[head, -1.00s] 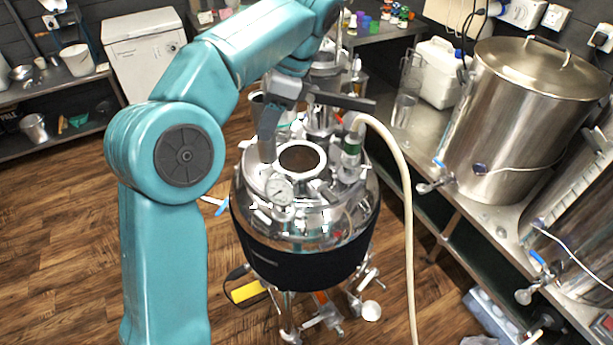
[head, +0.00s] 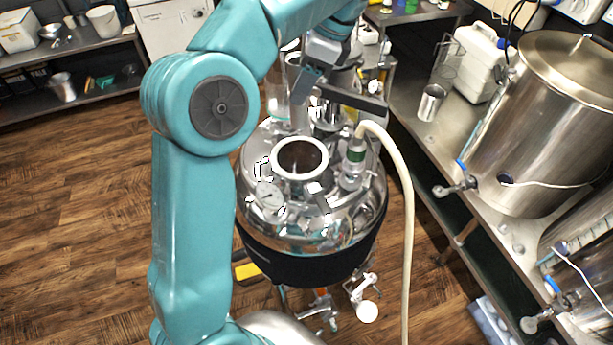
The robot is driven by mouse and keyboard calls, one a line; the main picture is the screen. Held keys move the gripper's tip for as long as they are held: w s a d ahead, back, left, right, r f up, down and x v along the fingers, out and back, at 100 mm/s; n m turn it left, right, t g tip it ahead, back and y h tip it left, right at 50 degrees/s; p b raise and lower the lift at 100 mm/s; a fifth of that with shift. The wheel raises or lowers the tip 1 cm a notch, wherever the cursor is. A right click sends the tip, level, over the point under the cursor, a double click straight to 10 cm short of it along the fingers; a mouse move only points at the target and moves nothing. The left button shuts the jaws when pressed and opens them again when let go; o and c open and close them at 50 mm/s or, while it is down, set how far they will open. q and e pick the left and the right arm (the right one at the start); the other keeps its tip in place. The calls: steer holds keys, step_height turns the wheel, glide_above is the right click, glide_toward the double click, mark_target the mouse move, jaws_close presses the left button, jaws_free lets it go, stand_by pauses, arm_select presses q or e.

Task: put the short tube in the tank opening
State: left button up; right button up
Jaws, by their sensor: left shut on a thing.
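The tank (head: 313,222) is a shiny steel vessel with a dark band, standing in the middle of the head view. Its round opening (head: 300,159) has a pale rim and a dark inside, and nothing shows in it. My left gripper (head: 335,104) is above the back of the tank lid, beyond the opening in the picture. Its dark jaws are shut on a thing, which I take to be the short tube. The tube does not stand out clearly from the shiny fittings behind the jaws. My right gripper is out of view.
A pale hose (head: 405,220) rises from a fitting (head: 354,160) on the lid's right and hangs down. A bench with a large steel kettle (head: 545,115) stands to the right. The floor at left is clear.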

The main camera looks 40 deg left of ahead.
mark_target(302, 115)
arm_select(q)
steer(key=f+b, duration=0.1)
steer(key=f, duration=0.7)
steer(key=shift+a+f+b, duration=0.1)
steer(key=shift+a+b, duration=0.1)
steer(key=shift+b, duration=0.2)
step_height(302, 115, down, 12)
steer(key=shift+s+d, duration=0.1)
steer(key=shift+s, duration=0.05)
